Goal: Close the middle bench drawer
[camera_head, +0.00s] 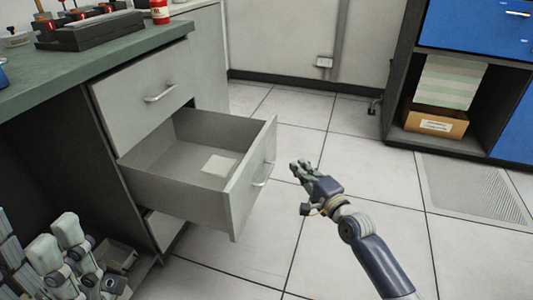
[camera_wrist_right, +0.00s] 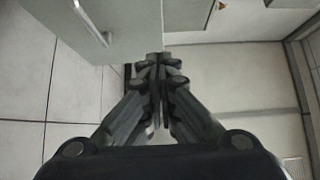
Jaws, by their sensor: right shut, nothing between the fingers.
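The middle bench drawer (camera_head: 252,180) stands pulled out from the grey bench in the head view. It holds a small pale card or paper (camera_head: 220,165), and its front has a metal bar handle (camera_head: 264,172). My right gripper (camera_head: 297,168) is shut and empty, just to the right of the drawer front and apart from it. In the right wrist view my right gripper (camera_wrist_right: 160,62) shows with its fingers together. A grey panel with a bar handle (camera_wrist_right: 92,25) is at the upper left there.
The closed upper drawer (camera_head: 145,95) is above the open one. The green bench top (camera_head: 100,65) carries a dark rack and a red-and-white container (camera_head: 159,12). A blue-fronted cabinet with a cardboard box (camera_head: 435,121) stands at the right. Tiled floor right of the drawer is free.

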